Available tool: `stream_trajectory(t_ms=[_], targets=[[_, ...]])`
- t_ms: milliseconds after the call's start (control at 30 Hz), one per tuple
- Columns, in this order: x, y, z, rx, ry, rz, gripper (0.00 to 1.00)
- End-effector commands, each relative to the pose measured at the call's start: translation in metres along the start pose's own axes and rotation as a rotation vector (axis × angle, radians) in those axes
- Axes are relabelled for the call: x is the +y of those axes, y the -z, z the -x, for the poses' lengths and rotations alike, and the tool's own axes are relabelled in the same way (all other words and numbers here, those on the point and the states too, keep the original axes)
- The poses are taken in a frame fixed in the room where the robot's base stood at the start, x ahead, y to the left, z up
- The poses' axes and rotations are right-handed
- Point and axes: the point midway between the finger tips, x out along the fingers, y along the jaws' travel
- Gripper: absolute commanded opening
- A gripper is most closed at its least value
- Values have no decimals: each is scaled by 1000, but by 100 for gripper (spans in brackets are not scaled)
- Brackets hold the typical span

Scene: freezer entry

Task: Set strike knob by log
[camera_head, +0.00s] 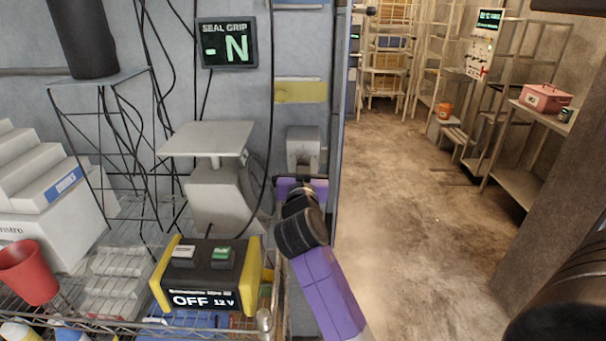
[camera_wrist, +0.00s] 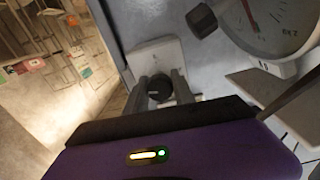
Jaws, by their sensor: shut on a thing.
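The strike knob, a dark round knob (camera_wrist: 160,87), sits between the two grey fingers of my gripper (camera_wrist: 161,92) in the wrist view. The fingers are shut on it. Behind it is a pale housing (camera_wrist: 155,55) fixed to the grey wall; it shows as a grey block (camera_head: 303,146) in the head view. My gripper (camera_head: 302,184) is just below that block in the head view, where my wrist hides the knob. The knob's markings and setting are not readable. I cannot make out a log with certainty.
A "SEAL GRIP" display (camera_head: 227,43) shows "- N". A yellow-sided box (camera_head: 207,281) reads "OFF 12 V". A scale-like stand (camera_head: 207,139) is left of my arm. In the wrist view a dial gauge (camera_wrist: 272,22) is close at right. The doorway floor (camera_head: 400,190) is clear.

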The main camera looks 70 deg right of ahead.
Motion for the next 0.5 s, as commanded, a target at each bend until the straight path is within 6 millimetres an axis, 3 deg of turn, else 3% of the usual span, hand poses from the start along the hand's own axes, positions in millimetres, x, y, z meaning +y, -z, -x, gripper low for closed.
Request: stream_trajectory(t_ms=[33, 500], targets=[[-1, -8, 0, 3, 3, -42, 0], [0, -7, 1, 1, 3, -489, 0]])
